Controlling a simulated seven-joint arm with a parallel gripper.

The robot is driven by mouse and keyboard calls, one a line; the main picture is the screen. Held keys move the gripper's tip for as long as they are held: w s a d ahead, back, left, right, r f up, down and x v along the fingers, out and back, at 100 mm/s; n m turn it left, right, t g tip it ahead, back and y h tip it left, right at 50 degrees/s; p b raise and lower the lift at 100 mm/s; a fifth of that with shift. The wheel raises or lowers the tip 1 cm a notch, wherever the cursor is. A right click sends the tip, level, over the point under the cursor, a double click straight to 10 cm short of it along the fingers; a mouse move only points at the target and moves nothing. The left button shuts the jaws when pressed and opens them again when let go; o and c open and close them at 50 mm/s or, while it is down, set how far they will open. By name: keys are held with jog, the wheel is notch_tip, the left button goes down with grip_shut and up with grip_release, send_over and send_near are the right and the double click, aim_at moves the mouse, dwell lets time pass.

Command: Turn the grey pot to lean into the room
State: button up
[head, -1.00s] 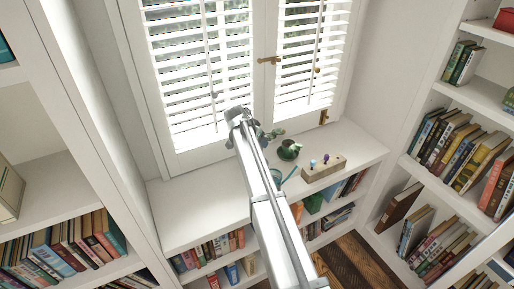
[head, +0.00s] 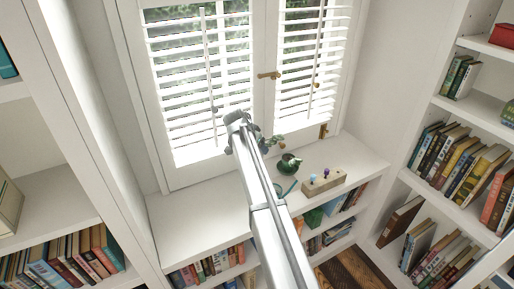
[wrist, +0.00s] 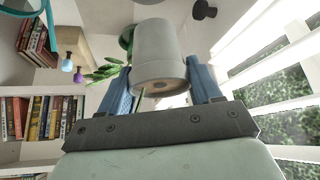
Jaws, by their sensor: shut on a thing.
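The grey pot (wrist: 155,55) is between the two blue fingers of my gripper (wrist: 163,88) in the wrist view. The gripper is shut on it. Its pale grey wall and its brownish end with a small round mark face the camera. Green leaves (wrist: 103,74) show beside the pot, partly behind the left finger. In the head view my arm's end is over the window sill and hides the pot. Some leaves (head: 272,141) show just right of the arm. I cannot tell whether the pot touches the sill.
A dark green cup (head: 289,164) and a wooden block with coloured knobs (head: 323,182) stand on the white sill (head: 200,212), right of my arm. A teal object (head: 285,188) lies close to the arm. The sill's left part is clear. White-shuttered windows (head: 200,85) stand close behind.

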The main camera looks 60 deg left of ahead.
notch_tip(320, 180, down, 9)
jog(key=m+h, duration=0.1)
jog(key=m, duration=0.1)
jog(key=m+h, duration=0.1)
jog(key=m, duration=0.2)
jog(key=shift+f+h, duration=0.2)
jog(key=shift+h, duration=0.2)
jog(key=shift+f, duration=1.45)
jog(key=o, duration=1.5)
jog(key=shift+c, duration=0.2)
jog(key=shift+s, duration=0.1)
jog(key=v, duration=1.3)
jog(key=shift+s+r, duration=0.25)
jog(key=shift+s, duration=0.05)
jog(key=shift+w+d, duration=0.1)
